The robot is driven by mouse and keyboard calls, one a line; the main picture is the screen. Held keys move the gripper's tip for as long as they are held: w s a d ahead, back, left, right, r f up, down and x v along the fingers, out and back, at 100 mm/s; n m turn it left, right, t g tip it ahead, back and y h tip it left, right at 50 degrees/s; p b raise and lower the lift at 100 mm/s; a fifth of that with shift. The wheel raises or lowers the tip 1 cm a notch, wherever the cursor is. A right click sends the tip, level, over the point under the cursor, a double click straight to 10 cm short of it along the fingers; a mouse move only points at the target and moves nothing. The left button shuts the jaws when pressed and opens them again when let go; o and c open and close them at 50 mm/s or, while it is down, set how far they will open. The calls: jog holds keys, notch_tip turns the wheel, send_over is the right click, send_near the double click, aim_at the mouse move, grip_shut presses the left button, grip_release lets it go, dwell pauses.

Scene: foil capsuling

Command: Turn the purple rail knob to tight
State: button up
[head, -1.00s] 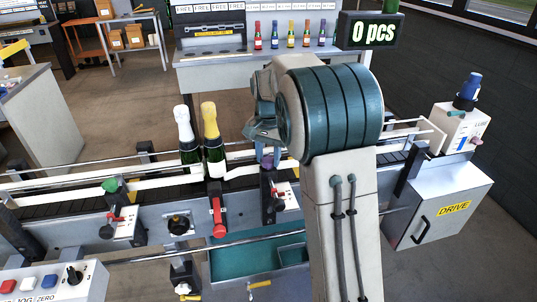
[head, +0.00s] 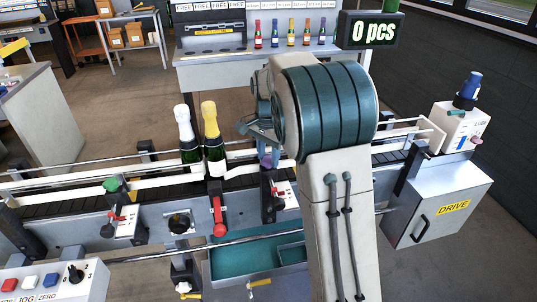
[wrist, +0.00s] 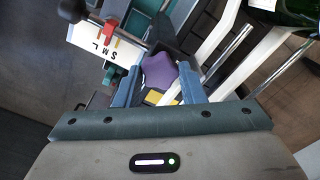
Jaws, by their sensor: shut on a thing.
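The purple rail knob (wrist: 160,72) sits between the two blue fingers of my gripper (wrist: 163,82) in the wrist view. My gripper is shut on it. In the head view the knob (head: 266,160) shows only in part on the near side of the conveyor, below my gripper (head: 268,150) and left of my arm. A size plate marked S M L (wrist: 105,50) with a red pointer lies next to the knob in the wrist view. Which setting the knob itself is at cannot be told.
Two bottles, one with a white top (head: 185,130) and one with a gold top (head: 212,135), stand on the conveyor left of my gripper. A green knob (head: 110,185) and a red lever (head: 218,215) are on the near side. The drive box (head: 440,205) is at right.

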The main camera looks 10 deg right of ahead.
aim_at(268, 159)
jog(key=o, duration=1)
jog(key=shift+r, duration=0.15)
notch_tip(268, 159, up, 14)
jog(key=shift+f+b, duration=0.2)
jog(key=shift+b, duration=0.15)
